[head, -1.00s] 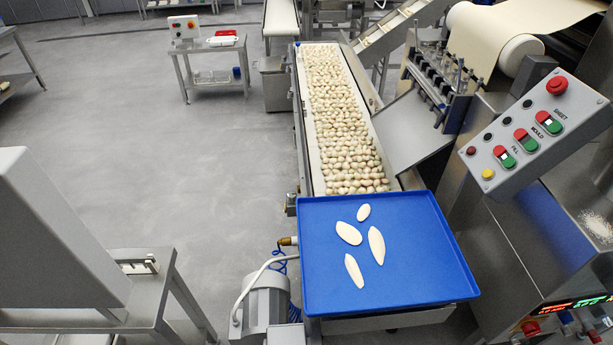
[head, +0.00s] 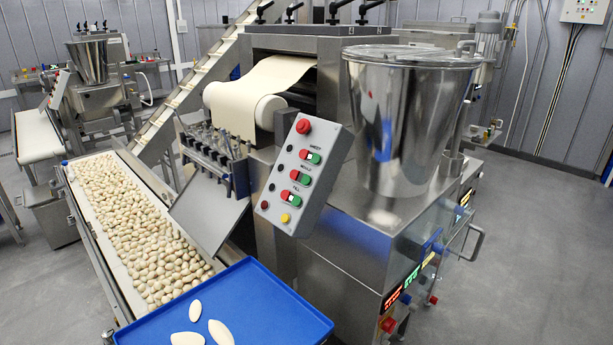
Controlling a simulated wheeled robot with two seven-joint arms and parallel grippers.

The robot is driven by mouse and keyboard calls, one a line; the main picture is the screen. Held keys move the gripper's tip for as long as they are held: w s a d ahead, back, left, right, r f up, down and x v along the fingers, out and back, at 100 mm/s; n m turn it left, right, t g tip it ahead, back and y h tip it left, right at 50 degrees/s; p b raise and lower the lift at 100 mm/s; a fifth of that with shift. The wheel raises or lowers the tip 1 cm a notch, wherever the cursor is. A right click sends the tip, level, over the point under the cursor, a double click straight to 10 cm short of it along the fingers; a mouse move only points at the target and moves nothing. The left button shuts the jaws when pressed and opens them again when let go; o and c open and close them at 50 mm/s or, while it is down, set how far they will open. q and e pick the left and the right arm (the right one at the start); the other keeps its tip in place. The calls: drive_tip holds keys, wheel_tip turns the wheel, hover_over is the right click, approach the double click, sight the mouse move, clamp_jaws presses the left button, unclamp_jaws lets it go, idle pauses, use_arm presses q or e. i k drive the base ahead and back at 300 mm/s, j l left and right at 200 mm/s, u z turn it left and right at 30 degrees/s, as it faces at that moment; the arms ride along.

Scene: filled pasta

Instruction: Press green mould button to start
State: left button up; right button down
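The grey control panel (head: 303,180) stands on a post beside the machine, near the middle of the head view. It has three red-and-green double buttons in a slanted column. The middle one, under the label that reads as mould, has its green half (head: 307,180) on the right. The sheet button (head: 310,156) is above it and the fill button (head: 290,197) below. A round red button (head: 303,127) is at the top and a yellow one (head: 285,218) at the bottom. Neither of my grippers is in view.
A blue tray (head: 255,300) with several pale flat pieces sits in front, at the end of a conveyor (head: 150,235) full of filled pasta. A steel hopper (head: 405,130) stands right of the panel. A dough sheet (head: 270,85) runs behind. Floor at right is clear.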

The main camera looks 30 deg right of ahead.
sight(305, 180)
drive_tip(key=z, duration=0.95)
